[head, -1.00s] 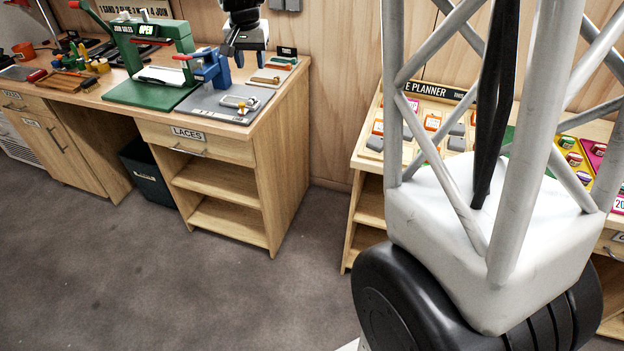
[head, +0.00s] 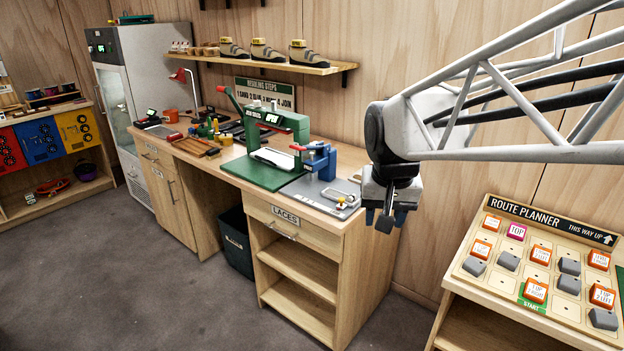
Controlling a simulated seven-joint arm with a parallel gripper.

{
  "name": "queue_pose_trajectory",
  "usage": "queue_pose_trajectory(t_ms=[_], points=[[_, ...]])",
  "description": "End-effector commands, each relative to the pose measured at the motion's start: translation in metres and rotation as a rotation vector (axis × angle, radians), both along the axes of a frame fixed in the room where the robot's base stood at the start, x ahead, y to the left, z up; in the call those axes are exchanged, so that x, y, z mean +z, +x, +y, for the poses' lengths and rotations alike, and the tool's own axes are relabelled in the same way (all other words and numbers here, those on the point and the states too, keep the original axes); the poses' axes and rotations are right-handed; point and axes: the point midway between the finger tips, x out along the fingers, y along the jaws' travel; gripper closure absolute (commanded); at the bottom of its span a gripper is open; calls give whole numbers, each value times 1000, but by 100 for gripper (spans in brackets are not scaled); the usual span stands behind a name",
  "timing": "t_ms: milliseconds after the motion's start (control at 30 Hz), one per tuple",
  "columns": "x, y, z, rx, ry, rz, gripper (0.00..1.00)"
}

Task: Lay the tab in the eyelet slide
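My gripper (head: 385,222) hangs in front of the right end of the bench, pointing down. A small dark grey flat piece shows between its fingers; it may be the tab, but at this size I cannot tell whether it is gripped. A blue press (head: 320,161) stands on a grey plate (head: 308,190) at the bench's right end. A small metal fitting with a yellowish part (head: 340,196) lies on that plate, left of my gripper. I cannot make out which part is the eyelet slide.
A green press (head: 277,125) stands left of the blue one. The wooden bench (head: 352,232) has open shelves below a LACES drawer. A route planner board (head: 545,225) with orange and grey blocks stands at the right. Shoes line a wall shelf (head: 262,65). The floor in front is clear.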

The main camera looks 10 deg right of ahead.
Motion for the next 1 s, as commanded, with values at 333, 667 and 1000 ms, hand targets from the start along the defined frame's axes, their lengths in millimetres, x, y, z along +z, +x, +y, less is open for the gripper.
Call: queue_pose_trajectory(t_ms=[333,667,1000], points=[[-21,-90,7,108,-11,-19,56],[-45,-149,10,185,-20,-33,56],[-50,-159,11,200,-21,-34,56]])
